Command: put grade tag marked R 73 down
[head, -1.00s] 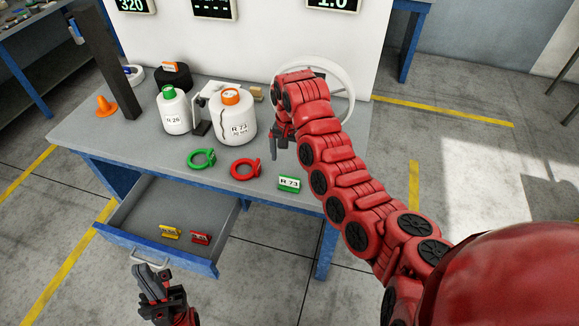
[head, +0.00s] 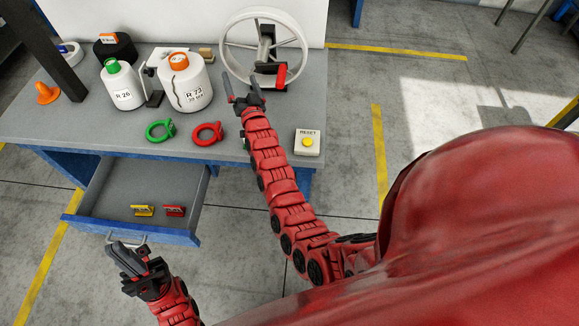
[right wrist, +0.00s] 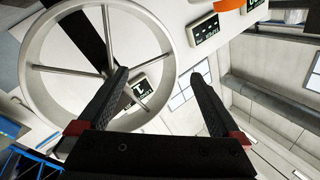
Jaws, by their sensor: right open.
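The grade tag marked R 73 is almost wholly behind my right arm in the head view; only a sliver of green (head: 245,145) shows on the table, and its marking cannot be read now. My right gripper (head: 245,92) is open and empty, above the table in front of the spoked wheel. In the right wrist view the gripper's two fingers (right wrist: 161,80) are apart with nothing between them. A white bobbin marked R 73 (head: 188,92) stands to the left of this gripper. My left gripper (head: 138,262) is by the drawer handle; its jaw gap is unclear.
The spoked wheel (head: 229,48) stands at the back. A bobbin marked R 26 (head: 122,92), a green ring (head: 153,131) and a red ring (head: 206,141) are on the table (head: 190,158). The open drawer (head: 105,192) holds yellow (head: 143,210) and red (head: 174,210) tags. A yellow-button box (head: 307,143) stands right.

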